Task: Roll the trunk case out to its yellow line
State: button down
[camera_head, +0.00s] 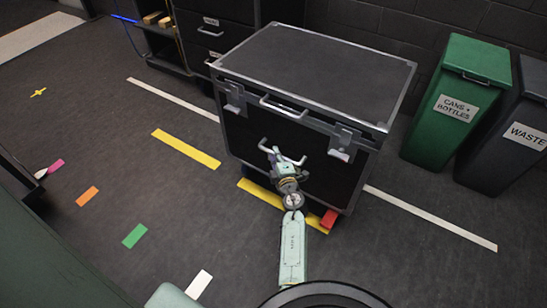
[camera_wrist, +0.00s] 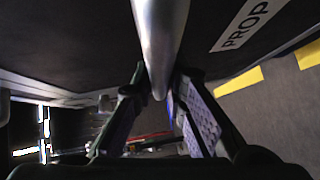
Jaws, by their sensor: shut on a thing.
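The trunk case (camera_head: 315,65) is a large black box with silver edges and latches, upright on the dark floor. A silver bar handle (camera_head: 297,160) sticks out from its front, and also shows in the wrist view (camera_wrist: 160,35). My gripper (camera_head: 280,158) is at this handle; in the wrist view its two fingers (camera_wrist: 158,98) close around the bar from both sides. A yellow line (camera_head: 187,149) lies on the floor in separate strips. A nearer strip (camera_head: 255,193) runs along the case's front bottom edge, partly hidden by my arm. The exact gap to the case is unclear.
A red piece (camera_head: 329,218) sits by the case's front right bottom corner. A white line (camera_head: 430,217) runs across the floor, interrupted by the case. A green bin (camera_head: 458,75) and dark waste bin (camera_head: 515,140) stand right. Drawers (camera_head: 215,35) stand behind left.

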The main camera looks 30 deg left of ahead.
jog(key=shift+w, duration=0.3)
jog(key=c, duration=1.6)
grip_release()
jog(key=shift+r, duration=0.1)
